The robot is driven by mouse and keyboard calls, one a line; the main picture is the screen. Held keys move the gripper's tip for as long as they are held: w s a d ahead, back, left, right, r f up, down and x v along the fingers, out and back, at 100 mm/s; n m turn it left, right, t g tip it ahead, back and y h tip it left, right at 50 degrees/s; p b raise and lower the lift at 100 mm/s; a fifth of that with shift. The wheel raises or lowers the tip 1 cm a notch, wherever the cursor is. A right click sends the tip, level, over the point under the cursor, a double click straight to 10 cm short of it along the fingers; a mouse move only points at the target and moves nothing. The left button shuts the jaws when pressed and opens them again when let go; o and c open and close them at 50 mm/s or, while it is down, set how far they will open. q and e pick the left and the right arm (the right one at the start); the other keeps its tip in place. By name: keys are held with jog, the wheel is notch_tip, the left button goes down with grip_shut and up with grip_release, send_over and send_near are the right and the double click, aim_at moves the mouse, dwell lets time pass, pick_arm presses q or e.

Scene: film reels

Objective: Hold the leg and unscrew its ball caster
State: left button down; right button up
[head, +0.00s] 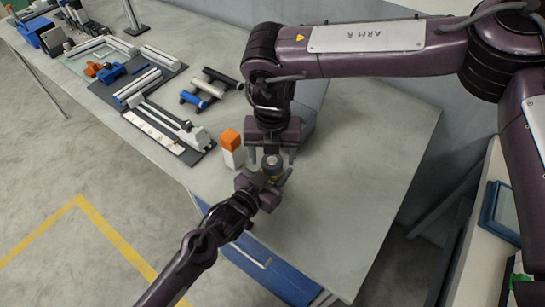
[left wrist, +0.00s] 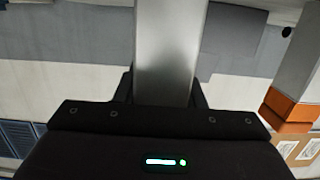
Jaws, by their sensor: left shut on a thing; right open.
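My left gripper (head: 268,186) comes in from the lower left in the head view and is shut on the leg. In the left wrist view the leg (left wrist: 169,50) is a grey metal bar running up between the fingers. The ball caster (head: 272,164) shows small and grey at the top of the held piece in the head view; its thread is too small to make out. My right gripper (head: 271,154) points down from above, open, with its fingers around or just above the caster. I cannot tell whether they touch it.
A white block with an orange top (head: 230,140) stands just left of the grippers. Black, white and blue handled rollers (head: 205,88) and a dark tray with metal bars (head: 165,115) lie farther left on the grey table (head: 375,165). The table's right part is clear.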

notch_tip(320, 180, up, 3)
jog(key=shift+f, duration=0.1)
jog(key=shift+c, duration=0.5)
jog(key=r+m, duration=0.2)
jog(key=m, duration=0.1)
jog(key=shift+a+m, duration=0.2)
jog(key=shift+m, duration=0.1)
jog(key=m, duration=0.1)
jog(key=r+m, duration=0.1)
jog(key=shift+d+r+m, duration=0.1)
jog(key=shift+d+m, duration=0.05)
jog(key=shift+m, duration=0.25)
notch_tip(320, 180, down, 8)
jog(key=shift+r, duration=0.1)
